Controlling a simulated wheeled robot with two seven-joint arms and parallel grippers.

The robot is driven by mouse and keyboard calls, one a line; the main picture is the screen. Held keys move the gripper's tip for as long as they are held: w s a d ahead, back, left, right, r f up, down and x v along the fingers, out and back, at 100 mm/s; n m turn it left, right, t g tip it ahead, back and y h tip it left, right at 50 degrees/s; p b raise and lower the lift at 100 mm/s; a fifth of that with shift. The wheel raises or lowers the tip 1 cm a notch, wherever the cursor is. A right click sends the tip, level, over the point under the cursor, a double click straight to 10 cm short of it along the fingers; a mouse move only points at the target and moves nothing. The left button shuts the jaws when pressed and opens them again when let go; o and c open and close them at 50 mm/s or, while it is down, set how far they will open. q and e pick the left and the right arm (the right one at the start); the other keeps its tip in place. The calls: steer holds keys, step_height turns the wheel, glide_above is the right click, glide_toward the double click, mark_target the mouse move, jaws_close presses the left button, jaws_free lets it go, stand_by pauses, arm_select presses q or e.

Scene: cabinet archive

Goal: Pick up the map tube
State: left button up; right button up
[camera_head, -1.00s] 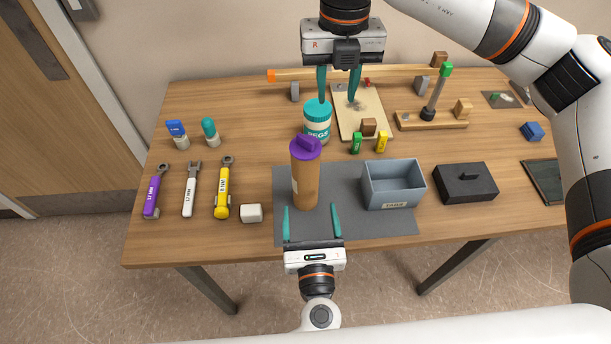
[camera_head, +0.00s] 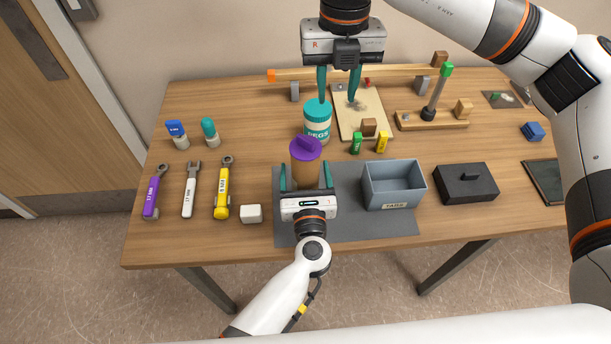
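The map tube (camera_head: 305,171) is a brown cylinder with a purple cap. It stands upright on the grey mat (camera_head: 349,228). My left gripper (camera_head: 306,172) is open, with one teal finger on each side of the tube. A small gap seems to show between each finger and the tube. The gripper body hides the tube's lower part. My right gripper (camera_head: 338,100) is open and empty, pointing down above the board, just behind and to the right of the teal-lidded jar (camera_head: 317,124).
A grey-blue bin (camera_head: 393,187) stands right of the tube, with a black lidded box (camera_head: 466,185) beyond it. A white block (camera_head: 251,214) and a yellow wrench (camera_head: 222,190) lie to the left. A wooden bar (camera_head: 390,71) spans the back.

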arm_select(q)
steer(key=shift+s+r, duration=0.1)
steer(key=c, duration=1.1)
steer(key=shift+r, duration=1.7)
steer(key=s, duration=1.7)
glide_toward(306, 148)
steer(key=shift+y, duration=0.4)
steer(key=f, duration=0.1)
steer(key=w+f, duration=0.1)
steer(key=f, duration=0.1)
steer(key=w+f, duration=0.1)
steer(key=shift+w+a+f, duration=0.1)
steer(key=shift+w+f, duration=0.05)
steer(key=shift+f, duration=0.15)
steer(key=w+r, duration=0.1)
steer(key=w, duration=0.1)
steer(key=w+r, duration=0.1)
steer(key=w, duration=0.2)
steer(key=w+r, duration=0.2)
steer(key=w, duration=0.1)
steer(key=shift+w, duration=0.1)
steer(key=shift+w+d+r+h, duration=0.25)
steer(key=shift+w+h, duration=0.1)
steer(key=shift+h, duration=0.05)
